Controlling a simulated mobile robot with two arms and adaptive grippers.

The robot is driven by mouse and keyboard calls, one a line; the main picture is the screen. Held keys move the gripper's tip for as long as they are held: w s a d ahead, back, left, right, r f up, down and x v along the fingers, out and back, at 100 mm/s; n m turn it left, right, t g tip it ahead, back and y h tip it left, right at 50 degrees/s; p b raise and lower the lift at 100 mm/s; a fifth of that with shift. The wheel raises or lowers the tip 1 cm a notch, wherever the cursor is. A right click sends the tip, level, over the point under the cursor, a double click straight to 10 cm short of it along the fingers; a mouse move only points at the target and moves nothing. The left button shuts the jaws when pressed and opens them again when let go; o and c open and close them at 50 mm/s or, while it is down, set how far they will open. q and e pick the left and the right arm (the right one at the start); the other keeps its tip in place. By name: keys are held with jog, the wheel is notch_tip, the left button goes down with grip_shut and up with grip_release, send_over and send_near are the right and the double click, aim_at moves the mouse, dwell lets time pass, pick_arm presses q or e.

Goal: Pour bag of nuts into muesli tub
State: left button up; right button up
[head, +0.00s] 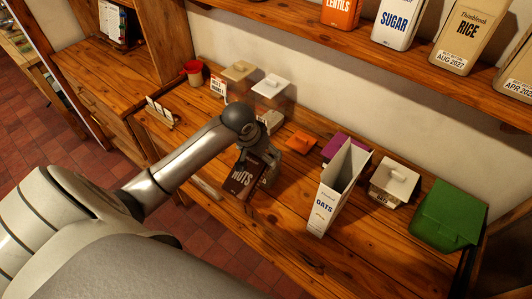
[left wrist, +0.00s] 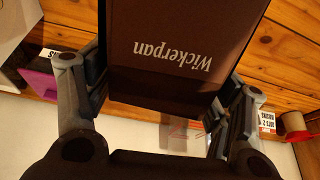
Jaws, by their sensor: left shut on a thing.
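My left gripper (head: 268,160) is shut on a dark brown bag of nuts (head: 240,180), lettered NUTS, and holds it tilted above the counter. In the left wrist view the bag (left wrist: 180,55) shows the name Wickerpan upside down, between the fingers of the gripper (left wrist: 165,95). Two clear tubs stand at the back of the counter, one with a tan lid (head: 238,70), one with a white lid (head: 271,84). I cannot read which tub is the muesli tub. My arm and gripper partly hide the counter behind them. My right gripper is not in view.
A tall white OATS box (head: 339,190) stands right of the bag. An orange piece (head: 301,142) lies behind the gripper. The shelf (head: 350,50) overhangs the back.

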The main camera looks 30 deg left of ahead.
pick_arm(q)
jog(key=shift+w+r+g, duration=0.2)
jog(key=shift+w+g, duration=0.1)
jog(key=shift+g, duration=0.1)
jog(key=shift+w+f+g, duration=0.15)
jog(key=shift+w+g, duration=0.15)
jog(key=shift+s, duration=0.1)
jog(key=shift+g, duration=0.6)
jog(key=shift+w, duration=0.2)
